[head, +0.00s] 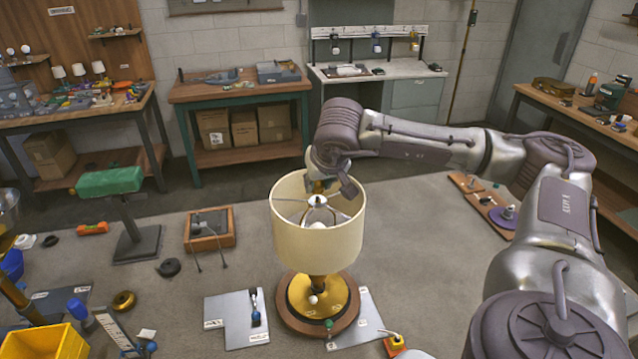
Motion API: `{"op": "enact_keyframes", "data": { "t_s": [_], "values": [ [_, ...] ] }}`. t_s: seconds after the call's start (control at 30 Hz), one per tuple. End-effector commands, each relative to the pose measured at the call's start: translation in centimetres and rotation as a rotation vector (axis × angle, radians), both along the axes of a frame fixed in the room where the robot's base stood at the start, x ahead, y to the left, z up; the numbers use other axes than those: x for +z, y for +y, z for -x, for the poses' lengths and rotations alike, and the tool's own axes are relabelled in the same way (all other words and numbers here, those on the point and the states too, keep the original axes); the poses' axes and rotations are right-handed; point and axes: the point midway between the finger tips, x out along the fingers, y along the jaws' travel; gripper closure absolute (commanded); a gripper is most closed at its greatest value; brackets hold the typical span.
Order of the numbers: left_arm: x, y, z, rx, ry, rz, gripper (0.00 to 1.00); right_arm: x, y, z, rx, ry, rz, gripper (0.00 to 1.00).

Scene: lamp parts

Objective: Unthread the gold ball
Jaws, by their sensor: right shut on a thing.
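The lamp stands upright on the grey table, with a cream drum shade (318,238) open at the top and a round wood and gold base (318,303). Inside the shade's open top I see the thin spokes and the pale harp. My right gripper (322,186) reaches in from the right and points down at the top middle of the shade. It is shut on the small gold ball (318,187) at the top of the harp. The ball is mostly hidden by the fingers, so I cannot tell how far it is threaded. My left gripper is not in view.
A wooden tray (210,240) and a green-topped stand (135,240) are left of the lamp. Grey mats (232,310) lie in front, and a yellow bin (45,345) is at the front left. Wooden boards (490,212) lie at the right. The table right of the shade is mostly clear.

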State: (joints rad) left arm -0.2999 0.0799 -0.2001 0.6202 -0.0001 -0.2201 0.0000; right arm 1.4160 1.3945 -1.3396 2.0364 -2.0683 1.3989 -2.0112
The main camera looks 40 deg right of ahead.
Motion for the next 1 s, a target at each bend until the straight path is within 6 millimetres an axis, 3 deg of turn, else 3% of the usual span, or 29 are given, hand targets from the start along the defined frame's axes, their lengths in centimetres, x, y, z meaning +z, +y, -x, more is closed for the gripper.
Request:
{"op": "enact_keyframes", "data": {
  "t_s": [0.1,0.47,1.0],
  "values": [
    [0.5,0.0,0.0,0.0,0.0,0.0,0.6,0.8,0.0,0.0,0.001,0.0,-0.001,1.0],
    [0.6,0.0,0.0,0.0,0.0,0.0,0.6,1.0,0.0,0.0,0.0,0.0,0.0,1.0],
    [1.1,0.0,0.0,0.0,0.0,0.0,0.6,4.7,0.0,0.0,-0.001,-0.001,0.0,1.0]
  ]
}}
